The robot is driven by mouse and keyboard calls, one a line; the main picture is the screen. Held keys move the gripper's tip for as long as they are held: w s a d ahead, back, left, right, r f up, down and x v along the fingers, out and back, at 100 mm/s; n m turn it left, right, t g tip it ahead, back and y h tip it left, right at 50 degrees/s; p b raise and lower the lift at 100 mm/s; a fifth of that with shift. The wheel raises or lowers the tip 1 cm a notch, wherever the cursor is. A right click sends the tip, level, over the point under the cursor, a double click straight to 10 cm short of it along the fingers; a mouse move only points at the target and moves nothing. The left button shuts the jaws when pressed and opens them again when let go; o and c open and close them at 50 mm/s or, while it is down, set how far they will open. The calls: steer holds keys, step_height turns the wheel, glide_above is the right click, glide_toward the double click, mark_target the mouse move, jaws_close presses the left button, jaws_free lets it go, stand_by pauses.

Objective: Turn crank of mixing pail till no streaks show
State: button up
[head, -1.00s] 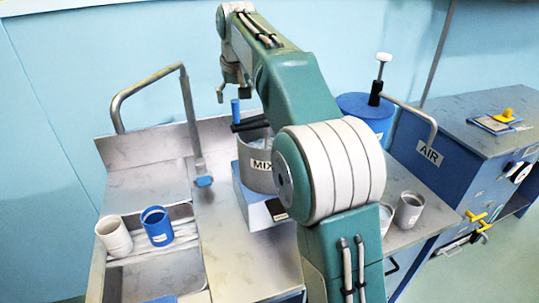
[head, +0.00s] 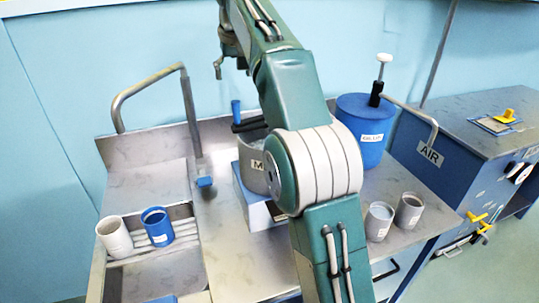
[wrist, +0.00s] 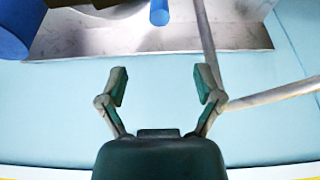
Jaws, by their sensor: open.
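The grey mixing pail (head: 252,168) stands on a blue base (head: 258,205) at the middle of the steel bench, partly hidden by my arm. Its dark crank bar (head: 250,124) lies over the top and carries an upright blue handle (head: 236,108). In the wrist view, the blue handle (wrist: 159,12) shows at the top edge. My gripper (wrist: 161,80) is open and empty, with both fingers apart and the wall beyond them. In the head view, my gripper (head: 217,68) is above and a little left of the handle, not touching it. The pail's contents cannot be made out.
A bent tap pipe (head: 190,110) stands left of the pail. A white cup (head: 115,237) and a blue cup (head: 157,227) are on the sink rack. Right are a blue lidded tank (head: 362,130) and two grey cups (head: 408,210). An AIR cabinet (head: 465,150) stands beyond.

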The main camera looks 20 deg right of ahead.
steer(key=shift+s, duration=0.1)
steer(key=c, duration=0.5)
steer(key=shift+s+r, duration=0.2)
steer(key=shift+s, duration=0.15)
jaws_close()
steer(key=s, duration=0.9)
steer(key=s+d+f+n+h, duration=0.1)
steer(key=s+f, duration=0.7)
steer(key=s, duration=0.3)
steer(key=s+f+h, duration=0.1)
steer(key=s+f, duration=0.6)
steer(key=s, duration=0.3)
steer(key=w+r+n+t+h, duration=0.3)
steer(key=w+h, duration=0.5)
steer(key=w, duration=0.9)
steer(key=w+a+r+n+t+h, duration=0.2)
steer(key=w+a+n+t+h, duration=0.25)
steer(key=w+a, duration=0.85)
steer(key=w+d, duration=0.2)
steer(key=d, duration=0.7)
steer(key=shift+w+d+f+y, duration=0.2)
steer(key=shift+w+d+y, duration=0.1)
steer(key=shift+y, duration=0.15)
